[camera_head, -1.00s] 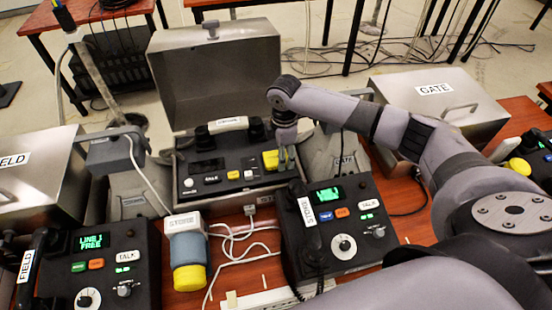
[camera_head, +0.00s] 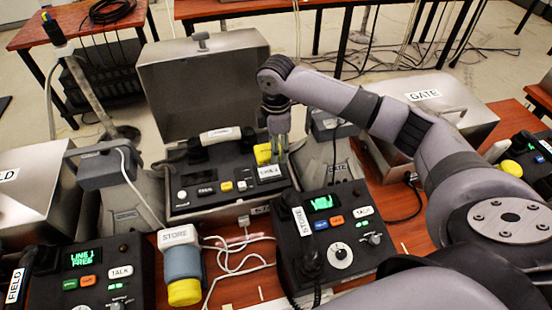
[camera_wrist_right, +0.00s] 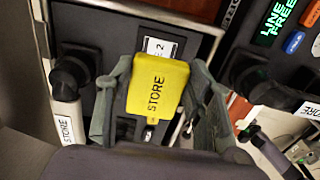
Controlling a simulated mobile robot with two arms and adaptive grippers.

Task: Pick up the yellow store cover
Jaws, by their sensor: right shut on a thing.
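The yellow store cover (camera_wrist_right: 158,88), marked STORE, is between the two grey fingers of my right gripper in the right wrist view. In the head view the cover (camera_head: 262,154) is a small yellow block just above the right part of the open store phone's panel (camera_head: 212,190). My right gripper (camera_head: 279,150) comes down over it and is shut on it. A white label ending in 2 shows beside the cover in the wrist view; in the head view a white label (camera_head: 269,172) lies bare below the cover. My left gripper is out of view.
The store case's raised lid (camera_head: 205,90) stands behind. A handset (camera_head: 220,136) lies across the phone's back. The right phone (camera_head: 335,240), with a green screen, stands in front. A blue-grey STORE block (camera_head: 181,262) with a yellow end and white cables are near the front. The GATE case (camera_head: 430,110) is at right.

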